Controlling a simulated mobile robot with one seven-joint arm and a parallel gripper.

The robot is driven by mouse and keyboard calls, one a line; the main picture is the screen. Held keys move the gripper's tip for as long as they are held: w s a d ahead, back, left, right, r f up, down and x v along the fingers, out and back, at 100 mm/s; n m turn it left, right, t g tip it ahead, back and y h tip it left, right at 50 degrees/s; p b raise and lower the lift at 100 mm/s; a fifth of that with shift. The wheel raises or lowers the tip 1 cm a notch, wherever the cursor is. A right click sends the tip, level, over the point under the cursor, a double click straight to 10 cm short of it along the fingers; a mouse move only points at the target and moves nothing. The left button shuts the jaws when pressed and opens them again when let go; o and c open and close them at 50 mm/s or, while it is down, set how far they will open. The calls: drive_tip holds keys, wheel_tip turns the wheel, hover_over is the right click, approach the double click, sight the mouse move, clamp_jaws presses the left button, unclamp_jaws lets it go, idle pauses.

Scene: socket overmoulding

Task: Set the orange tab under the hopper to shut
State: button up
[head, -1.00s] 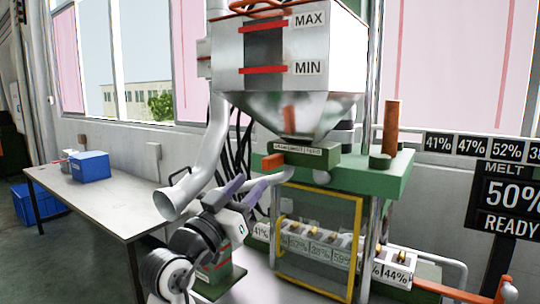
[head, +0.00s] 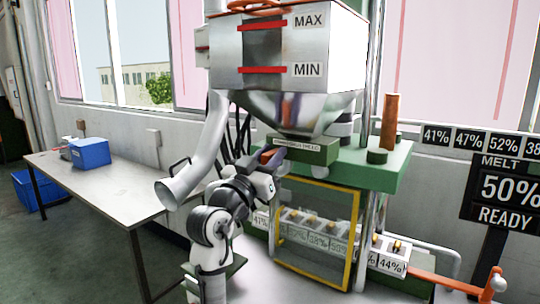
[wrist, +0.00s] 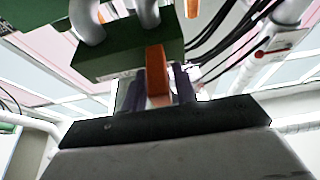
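The hopper (head: 335,50) is a grey metal box with MAX and MIN marks, narrowing to a funnel. Below it is a green block (head: 318,153) with a label strip too small to read. The orange tab (head: 267,156) sticks out of the block's left end, partly hidden by my gripper (head: 272,163). In the wrist view, the orange tab (wrist: 157,75) reaches down between the two dark fingers of my gripper (wrist: 158,92). The fingers stand on either side of it, seemingly with narrow gaps. The gripper looks open around the tab.
A green shelf (head: 385,174) with an orange post (head: 390,122) lies right of the block. A yellow-framed guard (head: 352,225) stands below. A grey pipe (head: 190,178) hangs left of my arm. A table (head: 75,185) with a blue bin (head: 90,153) stands at left.

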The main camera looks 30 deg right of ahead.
clamp_jaws()
drive_tip(key=shift+s+d, duration=0.25)
drive_tip(key=shift+s, duration=0.4)
drive_tip(key=shift+s+d, duration=0.25)
drive_tip(key=shift+s, duration=0.35)
drive_tip(key=shift+s+d, duration=0.25)
drive_tip(key=shift+s, duration=0.4)
drive_tip(key=shift+o, duration=1.5)
unclamp_jaws()
drive_tip(key=shift+a, duration=0.1)
drive_tip(key=b+v, duration=0.5)
drive_tip(key=v, duration=0.8)
drive_tip(key=shift+a+f, duration=0.2)
drive_tip(key=shift+a, duration=0.1)
